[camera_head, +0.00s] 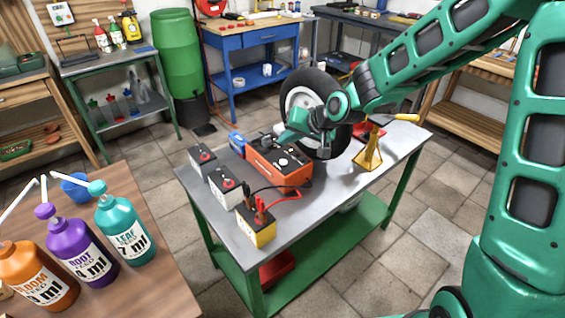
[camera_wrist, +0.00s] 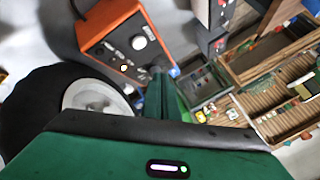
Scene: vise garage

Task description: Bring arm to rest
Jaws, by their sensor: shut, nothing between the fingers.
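My green arm reaches in from the right in the head view, bent at the elbow. My gripper (camera_head: 273,138) is above the metal-topped workbench (camera_head: 330,190), just in front of the tire and over the back of the orange battery charger (camera_head: 275,165). In the wrist view my gripper (camera_wrist: 158,75) is shut and empty, with its fingers pointing away from the camera beside the charger (camera_wrist: 115,40). I cannot tell whether the fingertips touch the charger.
A tire (camera_head: 300,92) stands on the bench behind my wrist. A yellow stand (camera_head: 370,150) is right of it. Several batteries, including a yellow one (camera_head: 256,228), sit at the bench's left. Bottles, one purple (camera_head: 75,245), stand on a wooden table. Floor right of the bench is clear.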

